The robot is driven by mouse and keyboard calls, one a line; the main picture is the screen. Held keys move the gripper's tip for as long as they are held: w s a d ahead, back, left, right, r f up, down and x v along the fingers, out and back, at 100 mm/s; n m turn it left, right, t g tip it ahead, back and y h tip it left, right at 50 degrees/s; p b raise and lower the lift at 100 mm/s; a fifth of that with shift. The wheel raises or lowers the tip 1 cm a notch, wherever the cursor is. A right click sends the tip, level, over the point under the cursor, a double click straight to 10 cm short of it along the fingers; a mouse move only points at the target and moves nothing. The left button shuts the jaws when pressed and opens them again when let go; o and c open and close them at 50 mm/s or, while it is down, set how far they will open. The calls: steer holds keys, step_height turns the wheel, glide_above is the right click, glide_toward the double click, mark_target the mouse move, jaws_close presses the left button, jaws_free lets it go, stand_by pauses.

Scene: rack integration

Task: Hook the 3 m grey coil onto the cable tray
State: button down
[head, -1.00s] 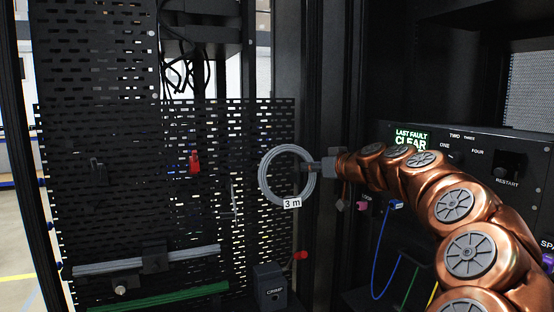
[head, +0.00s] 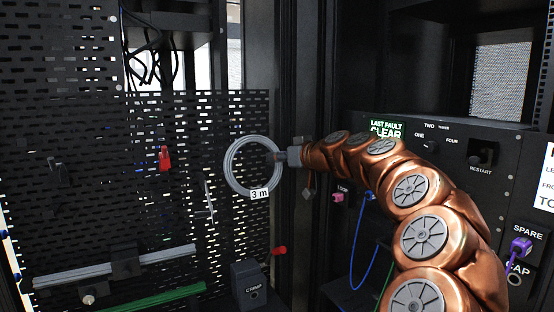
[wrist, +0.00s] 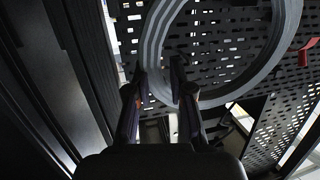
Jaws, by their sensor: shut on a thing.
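The grey coil (head: 232,172), a ring with a white "3 m" tag (head: 260,194), hangs upright in my gripper (head: 279,157) in front of the perforated panel. My gripper is shut on the coil's right side in the head view. In the wrist view the coil (wrist: 262,82) fills the upper right, and my fingers (wrist: 163,82) are at its lower left rim. The perforated panel (head: 92,130) shows slots and a few mounted parts. I cannot tell which part of it is the cable tray.
A red clip (head: 164,158) and a metal hook-like part (head: 207,197) are on the panel. A grey bar (head: 110,267), a green bar (head: 150,300) and a CRIMP box (head: 248,286) are below. A control panel (head: 440,150) with plugged cables stands right.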

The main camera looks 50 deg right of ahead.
steer(key=shift+f+b, duration=0.1)
steer(key=shift+b, duration=0.25)
steer(key=shift+w+d, duration=0.2)
steer(key=shift+w, duration=0.35)
steer(key=shift+w+d, duration=0.2)
steer(key=shift+w, duration=0.35)
steer(key=shift+x, duration=0.9)
steer(key=shift+w+d+b, duration=0.4)
steer(key=shift+w, duration=0.15)
steer(key=shift+b, duration=0.45)
steer(key=shift+w+d+b, duration=0.15)
steer(key=shift+w+d, duration=0.1)
steer(key=shift+w, duration=0.45)
steer(key=shift+w+d+b, duration=0.15)
steer(key=shift+w+d, duration=0.1)
steer(key=shift+w, duration=0.5)
stand_by(0.7)
steer(key=shift+w+d+f+b, duration=0.15)
steer(key=shift+w+f+b, duration=0.4)
steer(key=shift+b, duration=0.2)
stand_by(1.7)
